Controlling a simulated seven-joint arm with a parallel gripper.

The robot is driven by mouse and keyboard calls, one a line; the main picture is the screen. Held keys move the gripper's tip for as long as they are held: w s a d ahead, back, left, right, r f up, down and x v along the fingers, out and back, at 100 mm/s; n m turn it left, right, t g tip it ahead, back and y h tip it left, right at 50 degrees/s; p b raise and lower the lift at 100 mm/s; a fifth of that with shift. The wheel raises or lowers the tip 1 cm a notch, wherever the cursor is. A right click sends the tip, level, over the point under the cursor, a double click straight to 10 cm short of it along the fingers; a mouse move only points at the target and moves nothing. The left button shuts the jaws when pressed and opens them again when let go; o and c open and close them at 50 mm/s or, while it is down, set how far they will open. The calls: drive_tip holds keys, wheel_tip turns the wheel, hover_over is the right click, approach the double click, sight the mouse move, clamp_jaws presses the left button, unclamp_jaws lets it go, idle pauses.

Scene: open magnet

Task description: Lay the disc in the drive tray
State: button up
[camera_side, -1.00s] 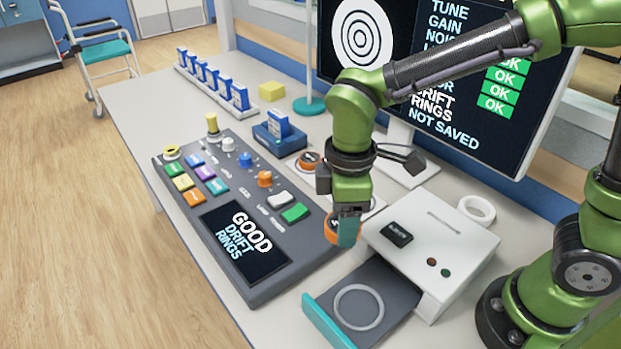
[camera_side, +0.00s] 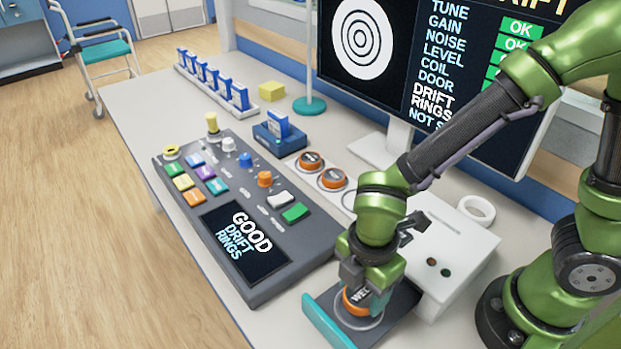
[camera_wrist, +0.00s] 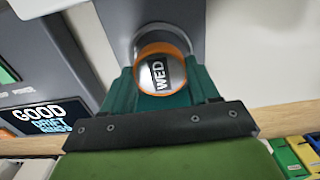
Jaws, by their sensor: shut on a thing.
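The disc (camera_side: 357,301) is orange-rimmed with a silver top and a black "WED" label. My gripper (camera_side: 361,286) is shut on it, pointing down over the drive tray. The wrist view shows the disc (camera_wrist: 160,76) between the teal fingers of my gripper (camera_wrist: 162,84). The drive tray (camera_side: 404,299) is dark grey with a teal front lip, pulled out of the white drive box (camera_side: 462,238). The disc is low over the tray's pale ring, which shows around its lower edge. I cannot tell if it touches the tray floor.
Two more orange discs (camera_side: 332,179) sit in a holder behind my arm. A grey console (camera_side: 270,205) with buttons and a screen lies left of the tray. A monitor (camera_side: 440,75) stands at the back. A white ring (camera_side: 476,209) lies behind the drive box.

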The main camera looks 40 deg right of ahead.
sight(363, 290)
drive_tip(key=shift+f, duration=1.05)
drive_tip(key=shift+f, duration=0.1)
drive_tip(key=o, duration=1.1)
drive_tip(key=shift+c, duration=0.2)
wheel_tip(363, 290, up, 12)
drive_tip(key=w+d+r+m+t+y, duration=0.1)
drive_tip(key=d+r+m+t, duration=0.2)
drive_tip(key=d+m, duration=0.5)
drive_tip(key=w+d+r+m+t+y, duration=0.1)
drive_tip(key=d+r+m+t, duration=0.3)
drive_tip(key=d+m, duration=0.5)
wheel_tip(363, 290, up, 2)
drive_tip(key=m, duration=0.5)
